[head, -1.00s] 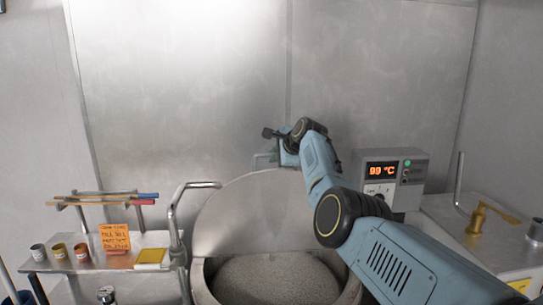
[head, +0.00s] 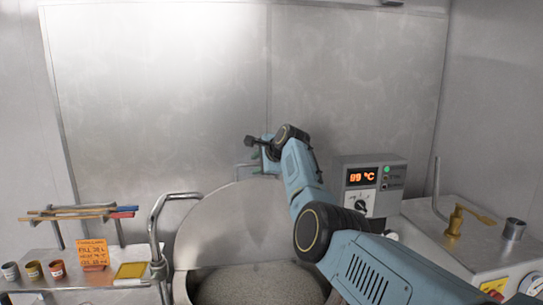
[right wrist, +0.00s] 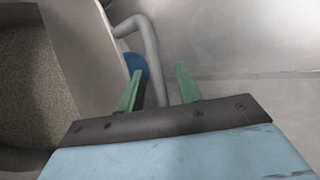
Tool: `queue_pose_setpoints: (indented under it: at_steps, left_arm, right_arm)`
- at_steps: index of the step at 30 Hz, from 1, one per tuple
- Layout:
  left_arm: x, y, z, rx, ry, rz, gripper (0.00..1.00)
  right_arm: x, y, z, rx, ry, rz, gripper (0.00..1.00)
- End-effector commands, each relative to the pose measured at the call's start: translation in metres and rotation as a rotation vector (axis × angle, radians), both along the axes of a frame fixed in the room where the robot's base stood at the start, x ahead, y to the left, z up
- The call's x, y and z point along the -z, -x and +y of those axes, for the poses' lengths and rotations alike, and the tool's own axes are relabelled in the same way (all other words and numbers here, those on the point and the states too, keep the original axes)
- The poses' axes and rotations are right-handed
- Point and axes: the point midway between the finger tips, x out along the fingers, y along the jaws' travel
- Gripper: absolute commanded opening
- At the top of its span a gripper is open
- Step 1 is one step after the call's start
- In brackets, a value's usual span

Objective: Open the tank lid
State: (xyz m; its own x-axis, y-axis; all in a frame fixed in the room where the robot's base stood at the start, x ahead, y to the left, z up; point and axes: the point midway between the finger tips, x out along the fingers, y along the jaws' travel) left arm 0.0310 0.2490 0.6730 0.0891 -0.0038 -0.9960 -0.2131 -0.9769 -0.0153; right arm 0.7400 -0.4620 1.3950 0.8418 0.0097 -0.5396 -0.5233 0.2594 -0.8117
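The metal tank (head: 180,287) stands at the bottom middle of the head view, with grainy beans (head: 255,285) inside. Its round lid (head: 215,225) stands raised at the back, partly hidden by my right arm. My right gripper (head: 252,168) is at the lid's top edge. In the right wrist view its green fingers (right wrist: 160,75) are apart, and the lid's bent grey handle (right wrist: 151,45) passes between or just beyond them. I cannot tell if they touch it. The lid (right wrist: 82,50) and beans (right wrist: 30,85) also show there. My left gripper is out of view.
A control box (head: 368,180) with a lit display stands right of the lid. A bent pipe (head: 157,235) rises at the tank's left. A shelf with small cups (head: 33,270) and an orange note (head: 93,253) is at left. A brass tap (head: 457,220) is at right.

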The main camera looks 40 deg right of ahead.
Motion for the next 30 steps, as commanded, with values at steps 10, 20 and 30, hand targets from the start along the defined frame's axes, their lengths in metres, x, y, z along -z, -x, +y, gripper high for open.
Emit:
queue_pose_setpoints:
  at_steps: [10, 20, 30]
  left_arm:
    - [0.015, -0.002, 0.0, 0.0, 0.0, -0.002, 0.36]
    - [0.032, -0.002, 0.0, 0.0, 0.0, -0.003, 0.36]
    - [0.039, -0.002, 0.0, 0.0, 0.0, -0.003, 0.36]
  right_arm:
    - [-0.018, 0.032, 0.0, 0.001, 0.001, -0.003, 0.35]
    - [-0.047, 0.077, 0.0, 0.001, 0.0, -0.004, 0.35]
    - [-0.067, 0.105, 0.0, 0.0, -0.001, -0.002, 0.35]
